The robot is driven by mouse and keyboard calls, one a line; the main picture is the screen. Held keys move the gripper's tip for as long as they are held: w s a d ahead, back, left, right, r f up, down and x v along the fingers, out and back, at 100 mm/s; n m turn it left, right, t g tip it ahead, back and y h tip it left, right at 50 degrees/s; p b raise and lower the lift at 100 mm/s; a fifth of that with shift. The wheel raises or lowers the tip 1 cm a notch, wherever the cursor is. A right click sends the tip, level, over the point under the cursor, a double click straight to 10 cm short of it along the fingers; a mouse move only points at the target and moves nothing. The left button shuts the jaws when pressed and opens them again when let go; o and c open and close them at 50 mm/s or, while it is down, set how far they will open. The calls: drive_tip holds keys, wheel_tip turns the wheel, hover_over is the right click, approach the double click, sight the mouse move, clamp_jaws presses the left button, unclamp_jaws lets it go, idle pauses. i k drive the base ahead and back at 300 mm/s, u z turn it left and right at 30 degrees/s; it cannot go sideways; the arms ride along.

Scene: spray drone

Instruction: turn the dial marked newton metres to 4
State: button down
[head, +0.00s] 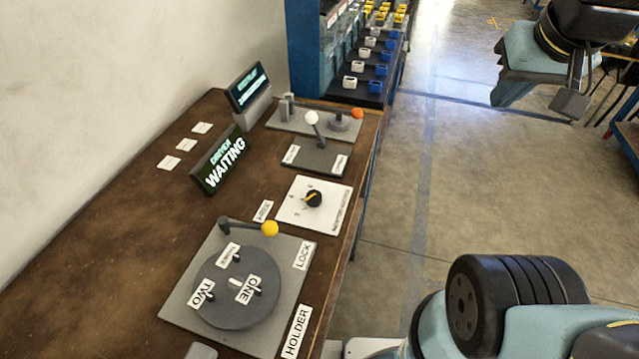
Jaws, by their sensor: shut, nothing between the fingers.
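The dial is a black round knob (314,198) with a yellow pointer, on a white square plate (328,219) near the right edge of the brown bench. The pointer lies toward the left side of the plate in the picture. Small figures stand around the knob, too small to read surely. Sideways print along the plate's right edge is also too small to read surely. My gripper (572,98) is at the upper right, over the floor, well apart from the dial and the bench. It is shut and empty.
Nearer on the bench (140,265) is a grey holder plate (182,300) with a round disc and yellow-knobbed lever (269,228).

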sight(314, 198)
drive_tip(key=z, duration=0.25)
drive_tip(key=k, duration=1.05)
drive_tip(key=u, duration=0.55)
drive_tip(key=i, duration=0.55)
drive_tip(key=z, duration=0.05)
